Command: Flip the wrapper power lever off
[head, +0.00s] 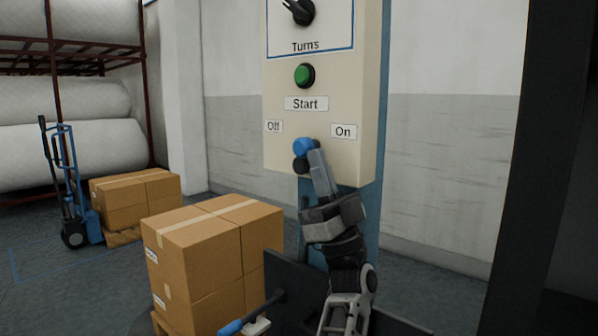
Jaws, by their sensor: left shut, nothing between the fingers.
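The wrapper control panel (285,150) is a cream box on a blue post. Near its bottom is the power lever with a blue ball knob (303,146) and a dark part just below it. The knob sits between the "Off" label (273,126) at left and the "On" label (343,131) at right. My left gripper (316,155) is shut and empty, pointing up, with its tip right beside the knob on its right side. I cannot tell whether they touch. The gripper hides part of the panel's lower edge. My right gripper is not in view.
Above the labels are a green Start button (304,75) and a black Turns dial (299,11). Stacked cartons (205,250) stand at lower left, with a blue hand truck (65,185) and racks of white rolls (70,155) behind. A dark column (530,130) stands at right.

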